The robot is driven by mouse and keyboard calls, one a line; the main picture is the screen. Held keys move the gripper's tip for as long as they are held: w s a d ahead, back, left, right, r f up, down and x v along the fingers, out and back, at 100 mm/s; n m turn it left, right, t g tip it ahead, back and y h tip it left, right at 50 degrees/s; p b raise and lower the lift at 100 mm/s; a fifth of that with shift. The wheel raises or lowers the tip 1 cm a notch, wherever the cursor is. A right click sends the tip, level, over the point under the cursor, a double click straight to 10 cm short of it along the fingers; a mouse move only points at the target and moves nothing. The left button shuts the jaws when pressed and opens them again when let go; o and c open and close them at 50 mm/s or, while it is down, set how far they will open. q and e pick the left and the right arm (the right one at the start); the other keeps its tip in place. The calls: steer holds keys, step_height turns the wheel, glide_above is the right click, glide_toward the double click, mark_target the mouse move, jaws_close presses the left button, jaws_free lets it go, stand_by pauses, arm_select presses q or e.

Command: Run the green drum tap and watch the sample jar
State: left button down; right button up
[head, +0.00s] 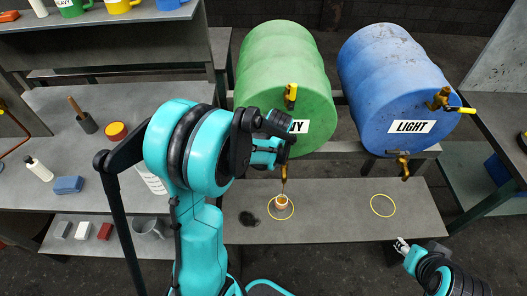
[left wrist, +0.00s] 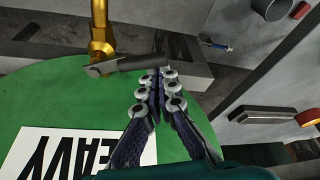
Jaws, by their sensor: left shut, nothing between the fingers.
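The green drum (head: 285,75) lies on its side, its HEAVY label partly hidden by my left arm. Its lower brass tap (left wrist: 98,45) has a grey lever (left wrist: 130,65) pointing sideways to my left gripper. My left gripper (left wrist: 160,75) is shut and empty, fingertips at the lever's end; I cannot tell if they touch it. It also shows in the head view (head: 285,146), mostly hidden. The sample jar (head: 282,202), small and amber, stands inside a yellow ring below the tap. A thin dark line runs from the tap down to it. My right gripper (head: 402,246) is low at the right, its fingers unclear.
A blue drum (head: 395,75) labelled LIGHT lies to the right, with an empty yellow ring (head: 382,205) below. A dark stain (head: 249,218) marks the low bench (head: 335,225) left of the jar. The left table (head: 95,160) holds a blue block, a bottle and other items.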

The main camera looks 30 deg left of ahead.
arm_select(q)
steer(key=shift+s+d, duration=0.15)
steer(key=shift+d, duration=0.1)
steer(key=shift+r, duration=0.1)
stand_by(0.5)
